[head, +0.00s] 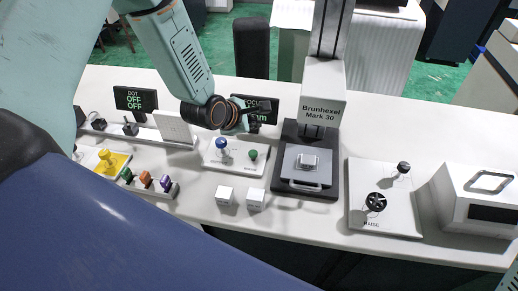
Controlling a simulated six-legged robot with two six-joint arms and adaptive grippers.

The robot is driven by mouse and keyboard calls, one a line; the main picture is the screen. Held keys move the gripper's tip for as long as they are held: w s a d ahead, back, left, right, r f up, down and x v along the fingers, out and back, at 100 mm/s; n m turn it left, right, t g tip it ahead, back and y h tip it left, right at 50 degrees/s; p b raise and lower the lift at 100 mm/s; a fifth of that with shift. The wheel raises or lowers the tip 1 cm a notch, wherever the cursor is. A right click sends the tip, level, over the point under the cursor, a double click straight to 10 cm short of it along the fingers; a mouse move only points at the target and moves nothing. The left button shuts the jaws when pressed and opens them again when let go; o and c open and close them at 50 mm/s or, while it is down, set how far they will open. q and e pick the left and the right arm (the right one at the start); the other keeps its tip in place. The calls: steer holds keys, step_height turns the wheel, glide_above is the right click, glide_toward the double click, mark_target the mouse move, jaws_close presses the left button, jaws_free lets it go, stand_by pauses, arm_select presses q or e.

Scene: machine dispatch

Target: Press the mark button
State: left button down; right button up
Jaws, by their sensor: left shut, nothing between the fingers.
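A white control panel (236,158) stands left of the marking machine, labelled Brunhexel Mark 30 (321,112). On the panel are a blue round-topped control (222,148) and a small green button (253,154). The panel's small lettering is too small to read, so I cannot tell which one is the mark button. My left gripper (262,108) is shut and empty. In the picture it lies above the panel, partly covering a small dark display (264,118) behind it. I cannot tell its height, and I see no contact with a button.
Two white cubes (225,196) lie in front of the panel. A metal part (306,161) sits on the machine's bed. A plate with a black handwheel (376,202) and a white box (480,200) stand at right. Colored blocks (146,179) and a yellow control (106,158) are at left.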

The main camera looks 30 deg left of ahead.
mark_target(252, 155)
arm_select(q)
steer(key=shift+n, duration=0.7)
steer(key=f+b, duration=0.3)
steer(key=f, duration=0.2)
steer(key=f+b, duration=0.2)
steer(key=f, duration=0.1)
steer(key=shift+s+a+f+b, duration=0.15)
steer(key=shift+a+b, duration=0.15)
steer(key=shift+s+a+f+b, duration=0.15)
steer(key=shift+a+f+b, duration=0.05)
steer(key=shift+f+b, duration=0.25)
steer(key=shift+d+r, duration=0.1)
arm_select(e)
step_height(252, 155, down, 6)
steer(key=shift+s+a+f, duration=0.15)
steer(key=shift+s+a, duration=0.2)
steer(key=shift+a, duration=0.1)
arm_select(q)
steer(key=shift+d, duration=0.15)
arm_select(e)
steer(key=shift+w+d, duration=0.1)
